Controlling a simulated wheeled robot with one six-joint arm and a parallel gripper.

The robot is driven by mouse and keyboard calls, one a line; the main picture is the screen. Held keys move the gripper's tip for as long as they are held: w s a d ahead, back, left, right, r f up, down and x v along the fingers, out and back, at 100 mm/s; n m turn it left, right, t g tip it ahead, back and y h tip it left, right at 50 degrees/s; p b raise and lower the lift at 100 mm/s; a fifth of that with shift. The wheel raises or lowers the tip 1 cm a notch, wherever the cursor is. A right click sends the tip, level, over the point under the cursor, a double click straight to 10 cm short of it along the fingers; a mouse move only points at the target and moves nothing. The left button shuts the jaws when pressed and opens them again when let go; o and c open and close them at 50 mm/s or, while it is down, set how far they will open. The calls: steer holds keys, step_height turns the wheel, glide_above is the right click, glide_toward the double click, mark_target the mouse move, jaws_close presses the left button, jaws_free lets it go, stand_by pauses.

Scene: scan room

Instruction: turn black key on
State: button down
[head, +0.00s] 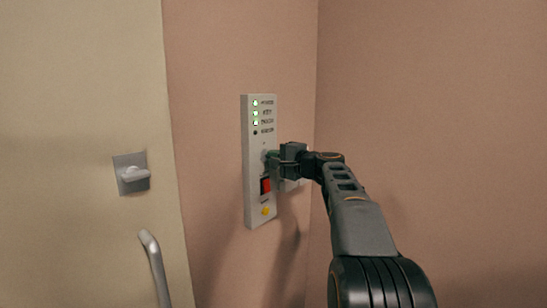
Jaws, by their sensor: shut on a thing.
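A pale grey control panel (250,150) is fixed upright on the pink wall, left of the corner. My gripper (271,160) reaches in from the right and is shut at the middle of the panel, at the place of the key. The black key itself is hidden by the fingers, so its angle cannot be told. Near the panel's top, several small lamps (255,112) glow green-white, and a dark one sits below them. A red switch (265,185) is just below my gripper, and a yellow button (265,211) is near the panel's bottom.
A cream door (80,100) is at the left, with a grey turn latch (133,174) and a metal pull handle (153,265). The wall corner is close to the right of the panel. The right wall (430,100) is bare.

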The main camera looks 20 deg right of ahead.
steer(key=shift+f, duration=0.1)
stand_by(0.4)
steer(key=c, duration=1.2)
jaws_free()
steer(key=shift+c, duration=0.2)
steer(key=shift+s, duration=0.1)
steer(key=b+v, duration=0.2)
steer(key=v, duration=1.1)
steer(key=shift+s, duration=0.3)
steer(key=shift+d, duration=0.15)
